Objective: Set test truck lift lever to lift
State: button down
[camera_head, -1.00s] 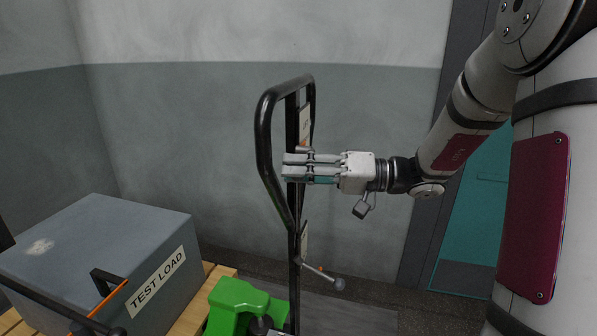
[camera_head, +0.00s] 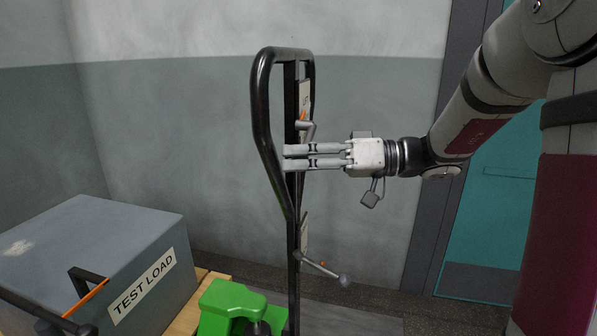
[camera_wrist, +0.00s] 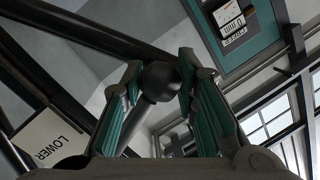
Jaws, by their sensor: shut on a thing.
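The lift truck's black handle frame (camera_head: 263,130) stands upright in the head view. The upper lever (camera_head: 304,125) comes off its post just above my gripper's fingers, next to a label plate (camera_head: 304,95). My gripper (camera_head: 287,157) reaches in from the right at the post, its fingers close together. In the wrist view, a dark ball knob (camera_wrist: 160,80) sits between the two teal-padded fingers of my gripper (camera_wrist: 158,88), which are shut on it. A white plate reading LOWER (camera_wrist: 48,142) shows at lower left there. The knob is hidden behind the fingers in the head view.
A second lever (camera_head: 320,268) with a ball end sticks out lower on the post. A green truck body (camera_head: 230,301) is at its foot. The grey TEST LOAD box (camera_head: 90,250) sits at left on a wooden pallet (camera_head: 190,315). A teal door (camera_head: 490,200) is behind my arm.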

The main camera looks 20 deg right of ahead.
jog(key=shift+w+d+f+n+b, duration=0.15)
jog(key=shift+w+f+n+b, duration=0.15)
jog(key=shift+b, duration=0.55)
jog(key=c, duration=1.1)
grip_release()
jog(key=shift+f, duration=0.1)
jog(key=shift+s, duration=0.1)
jog(key=v, duration=1.2)
jog(key=shift+s, duration=0.1)
